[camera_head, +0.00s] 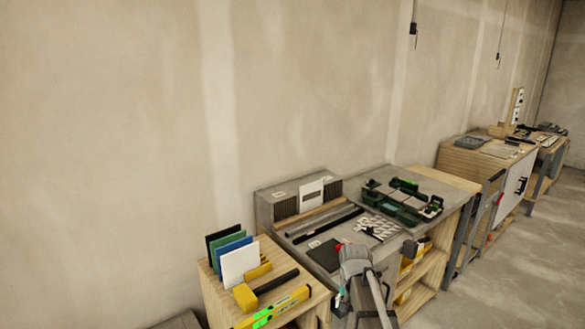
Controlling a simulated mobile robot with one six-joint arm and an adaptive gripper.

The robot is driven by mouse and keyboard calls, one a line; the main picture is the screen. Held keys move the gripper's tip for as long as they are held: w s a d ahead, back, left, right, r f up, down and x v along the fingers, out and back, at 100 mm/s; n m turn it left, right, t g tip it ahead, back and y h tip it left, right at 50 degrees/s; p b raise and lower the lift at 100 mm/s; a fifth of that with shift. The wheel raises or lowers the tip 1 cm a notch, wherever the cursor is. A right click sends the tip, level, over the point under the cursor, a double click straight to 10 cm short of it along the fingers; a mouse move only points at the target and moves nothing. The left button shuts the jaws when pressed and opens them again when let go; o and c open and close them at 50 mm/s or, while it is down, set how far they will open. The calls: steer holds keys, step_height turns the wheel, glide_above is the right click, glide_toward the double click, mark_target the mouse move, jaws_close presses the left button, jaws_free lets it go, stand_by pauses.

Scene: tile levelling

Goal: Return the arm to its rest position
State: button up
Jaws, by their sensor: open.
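My grey arm (358,265) rises from the bottom edge, right of the centre, in front of the near workbench. Its links overlap the front of that bench in the picture. I cannot make out my gripper or its fingers, and I see nothing held.
The grey-topped workbench (300,238) carries a dark green tool (402,202), small light pieces (378,228) and a dark square plate (325,254). A wooden stand (215,301) at left holds upright coloured panels (228,252) and a yellow level (274,308). Open floor (530,255) lies right.

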steer(key=s+a+n, duration=0.1)
steer(key=s+n, duration=0.3)
steer(key=s, duration=0.8)
steer(key=shift+s, duration=0.35)
